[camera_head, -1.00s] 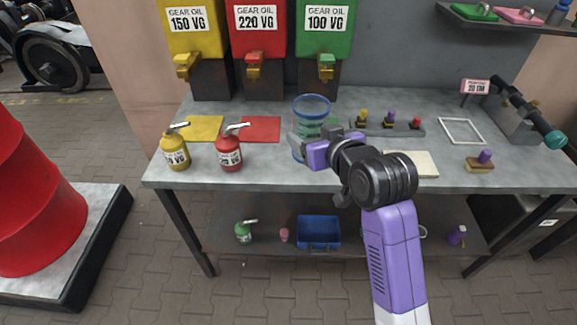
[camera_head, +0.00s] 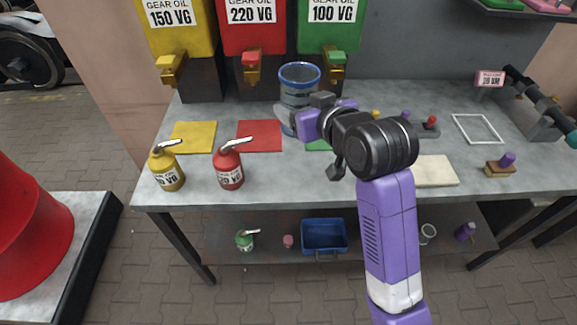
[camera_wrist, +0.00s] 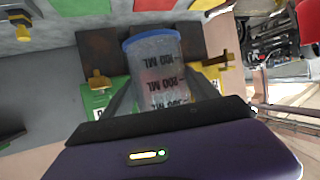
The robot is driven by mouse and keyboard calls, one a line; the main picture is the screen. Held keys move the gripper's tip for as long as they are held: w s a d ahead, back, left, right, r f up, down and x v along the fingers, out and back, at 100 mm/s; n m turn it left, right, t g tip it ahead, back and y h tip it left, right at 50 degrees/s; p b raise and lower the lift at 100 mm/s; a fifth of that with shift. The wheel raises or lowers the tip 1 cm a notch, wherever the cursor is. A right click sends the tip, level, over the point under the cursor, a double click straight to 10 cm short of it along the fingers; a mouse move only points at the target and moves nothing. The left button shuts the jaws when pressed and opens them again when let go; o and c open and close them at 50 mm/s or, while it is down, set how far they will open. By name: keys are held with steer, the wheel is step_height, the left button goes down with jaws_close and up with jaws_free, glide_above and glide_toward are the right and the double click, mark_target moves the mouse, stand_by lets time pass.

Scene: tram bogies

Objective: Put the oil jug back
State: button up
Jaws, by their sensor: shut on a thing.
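The oil jug (camera_head: 299,76) is a clear measuring jug with a blue rim and ML marks. My gripper (camera_head: 288,120) is shut on it, with one finger on each side in the wrist view (camera_wrist: 160,92). The jug is upright in the head view, in front of the gap between the red and green dispensers. No oil shows in it. My gripper hides its lower part, so I cannot tell whether it touches the bench. A green mat (camera_head: 318,145) shows partly below my gripper.
Yellow (camera_head: 173,28), red (camera_head: 250,28) and green (camera_head: 331,25) gear oil dispensers stand behind. A yellow can (camera_head: 166,170) and a red can (camera_head: 229,168) stand at the bench's front left. A white square frame (camera_head: 476,129) lies right. A blue bin (camera_head: 323,236) sits on the lower shelf.

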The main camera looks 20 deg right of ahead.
steer(key=shift+w+f, duration=0.25)
steer(key=shift+f, duration=0.05)
step_height(320, 180, down, 19)
steer(key=shift+f, duration=0.15)
steer(key=shift+f, duration=0.1)
steer(key=shift+f, duration=0.1)
steer(key=o, duration=1.5)
steer(key=shift+r, duration=0.2)
steer(key=v, duration=1.2)
